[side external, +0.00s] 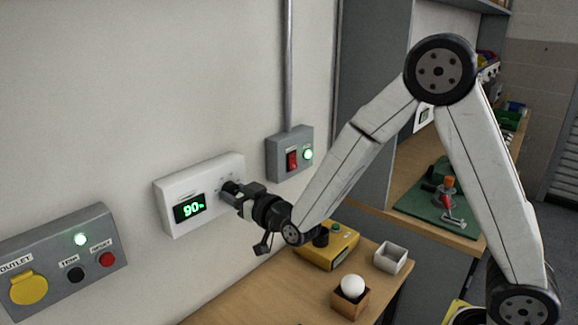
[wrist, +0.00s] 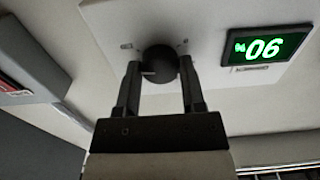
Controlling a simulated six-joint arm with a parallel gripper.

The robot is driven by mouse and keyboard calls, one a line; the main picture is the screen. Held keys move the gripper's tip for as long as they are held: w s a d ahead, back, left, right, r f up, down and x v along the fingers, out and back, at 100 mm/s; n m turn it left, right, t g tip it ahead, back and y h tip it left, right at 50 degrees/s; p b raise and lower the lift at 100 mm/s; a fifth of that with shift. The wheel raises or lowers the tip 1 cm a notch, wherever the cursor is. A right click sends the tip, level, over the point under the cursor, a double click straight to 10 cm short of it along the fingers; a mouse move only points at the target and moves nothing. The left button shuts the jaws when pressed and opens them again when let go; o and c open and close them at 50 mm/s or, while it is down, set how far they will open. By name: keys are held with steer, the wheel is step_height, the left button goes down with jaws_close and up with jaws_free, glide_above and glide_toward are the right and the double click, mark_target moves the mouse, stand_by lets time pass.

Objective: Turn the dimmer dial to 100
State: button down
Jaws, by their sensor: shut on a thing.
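The white dimmer panel (side external: 172,222) is on the wall, and its green display (side external: 189,208) reads 90%. The display also shows in the wrist view (wrist: 265,46), turned upside down. The dark round dial (wrist: 160,64) sits on the panel beside the display. My gripper (wrist: 159,72) is shut on the dial, with one finger on each side of it. In the side view my gripper (side external: 231,191) reaches to the panel and hides most of the dial.
A grey switch box (side external: 290,153) with a red switch and a lit green lamp is right of the panel. A grey outlet box (side external: 65,258) is at left. Below, the bench (side external: 262,297) holds a yellow box (side external: 330,250), a white bulb (side external: 353,286) in a wooden holder, and a small grey tray (side external: 391,257).

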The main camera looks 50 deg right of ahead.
steer(key=shift+m, duration=2.5)
steer(key=shift+c, duration=1)
jaws_free()
steer(key=shift+s, duration=0.2)
steer(key=s, duration=0.7)
steer(key=shift+s, duration=0.25)
